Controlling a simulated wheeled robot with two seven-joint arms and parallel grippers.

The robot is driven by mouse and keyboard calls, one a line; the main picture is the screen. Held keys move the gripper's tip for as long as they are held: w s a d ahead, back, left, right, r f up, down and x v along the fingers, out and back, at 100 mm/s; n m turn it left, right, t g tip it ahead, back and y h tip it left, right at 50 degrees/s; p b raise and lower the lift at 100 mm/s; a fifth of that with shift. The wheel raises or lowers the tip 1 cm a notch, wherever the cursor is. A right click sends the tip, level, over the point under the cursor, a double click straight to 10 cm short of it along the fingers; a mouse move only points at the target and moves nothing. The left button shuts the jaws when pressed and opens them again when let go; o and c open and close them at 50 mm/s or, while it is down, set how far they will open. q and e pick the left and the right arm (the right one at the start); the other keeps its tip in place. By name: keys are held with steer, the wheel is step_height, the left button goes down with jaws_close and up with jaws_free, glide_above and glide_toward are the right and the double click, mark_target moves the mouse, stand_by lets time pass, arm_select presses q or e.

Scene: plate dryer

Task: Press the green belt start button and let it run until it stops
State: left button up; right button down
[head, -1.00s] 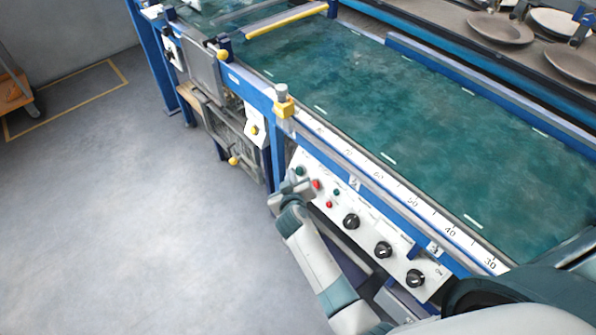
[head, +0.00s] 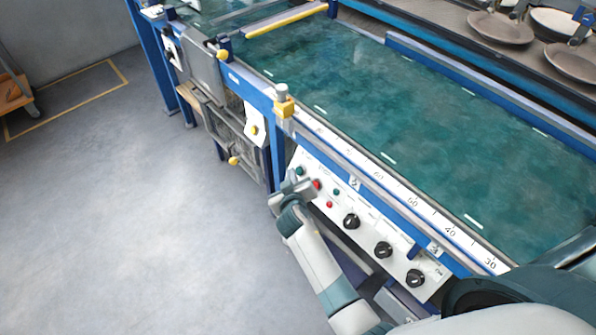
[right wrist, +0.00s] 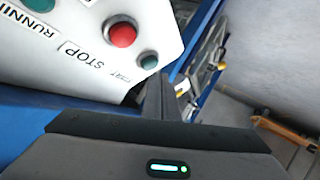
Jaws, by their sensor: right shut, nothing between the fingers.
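The green start button (head: 300,171) is at the left end of the white sloped control panel (head: 333,216), beside the red stop button (head: 316,184). In the right wrist view the green button (right wrist: 149,61) has a START label, and the red button (right wrist: 122,34) a STOP label. My right gripper (head: 304,185) is shut and empty, with its tips close to these two buttons. In the wrist view its fingers (right wrist: 160,98) point just below the green button and look apart from it. The green belt (head: 400,120) is bare. My left gripper is out of view.
Black knobs (head: 383,250) and small green and red buttons fill the rest of the panel.

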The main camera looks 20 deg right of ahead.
steer(key=shift+w+d+f, duration=0.1)
steer(key=shift+d+f, duration=0.1)
steer(key=shift+d, duration=0.1)
